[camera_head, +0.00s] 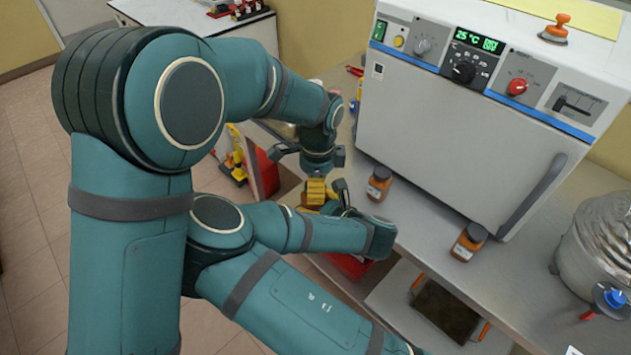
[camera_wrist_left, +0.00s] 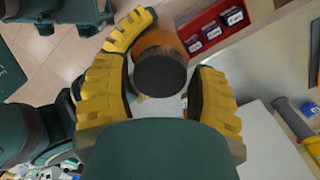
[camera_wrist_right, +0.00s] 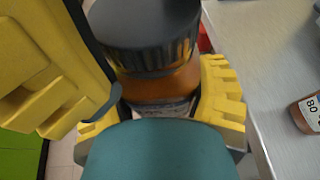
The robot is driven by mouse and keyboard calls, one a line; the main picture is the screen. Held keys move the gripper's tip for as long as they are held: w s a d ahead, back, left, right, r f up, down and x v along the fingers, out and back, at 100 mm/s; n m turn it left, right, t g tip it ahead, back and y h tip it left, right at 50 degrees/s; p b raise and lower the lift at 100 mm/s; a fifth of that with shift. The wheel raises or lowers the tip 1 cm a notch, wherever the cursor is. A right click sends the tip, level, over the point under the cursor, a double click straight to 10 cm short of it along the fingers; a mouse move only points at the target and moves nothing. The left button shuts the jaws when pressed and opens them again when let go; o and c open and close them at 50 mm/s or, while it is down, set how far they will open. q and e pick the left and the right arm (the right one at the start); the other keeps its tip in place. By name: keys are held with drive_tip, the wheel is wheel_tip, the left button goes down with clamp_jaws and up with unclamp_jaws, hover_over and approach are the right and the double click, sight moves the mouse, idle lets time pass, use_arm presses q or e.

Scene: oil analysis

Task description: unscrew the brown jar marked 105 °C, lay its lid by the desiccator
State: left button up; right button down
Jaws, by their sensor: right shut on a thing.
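A brown jar with a black ribbed lid (camera_wrist_right: 150,35) stands out in the right wrist view; its label cannot be read. My right gripper (camera_wrist_right: 160,100) is shut on this jar's body, below the lid. My left gripper (camera_head: 318,192) points down above it; in the left wrist view its yellow fingers are spread on either side of the dark lid (camera_wrist_left: 160,72), with a gap visible on the right side. The held jar is mostly hidden by my grippers in the head view. The desiccator (camera_head: 597,245) seems to be the round vessel at the right edge.
Two other brown jars stand on the steel bench, one by the oven (camera_head: 379,183) and one nearer the front (camera_head: 467,243). The oven (camera_head: 465,130) reads 25 °C. A red box (camera_wrist_left: 213,30) with small packs lies below my grippers. The bench between front jar and desiccator is clear.

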use_arm(q)
drive_tip(key=c, duration=0.7)
drive_tip(key=shift+n, duration=1.7)
drive_tip(key=shift+c, duration=0.2)
drive_tip(key=o, duration=1.2)
